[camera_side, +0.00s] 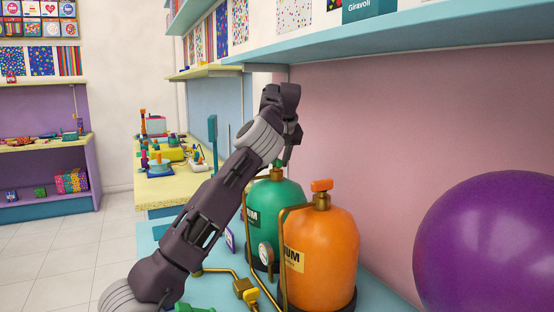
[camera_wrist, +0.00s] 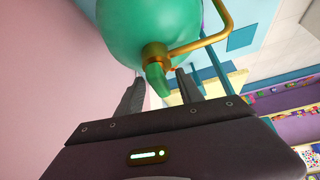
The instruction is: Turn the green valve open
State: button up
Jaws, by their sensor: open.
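The green helium tank (camera_side: 282,205) stands behind the orange tank in the side view, partly hidden by my arm. Its green valve (camera_side: 278,174) sits on top, at my gripper and mostly hidden there. In the wrist view the green valve (camera_wrist: 157,79) shows clearly on its brass neck, with the green tank (camera_wrist: 148,25) above it in the picture. My gripper (camera_wrist: 158,85) is open, with one finger on each side of the valve. A gap shows on the left; the right finger is close to the valve, and I cannot tell whether it touches.
The orange tank (camera_side: 322,250) with its orange valve (camera_side: 321,186) stands just in front. Brass pipes and a gauge (camera_side: 265,253) are close by. A purple balloon (camera_side: 490,245) fills the right. A blue shelf (camera_side: 400,48) hangs above.

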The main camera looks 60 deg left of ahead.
grip_shut()
jog(key=shift+n+g, duration=0.5)
jog(key=shift+n, duration=0.5)
jog(key=shift+o, duration=0.4)
grip_release()
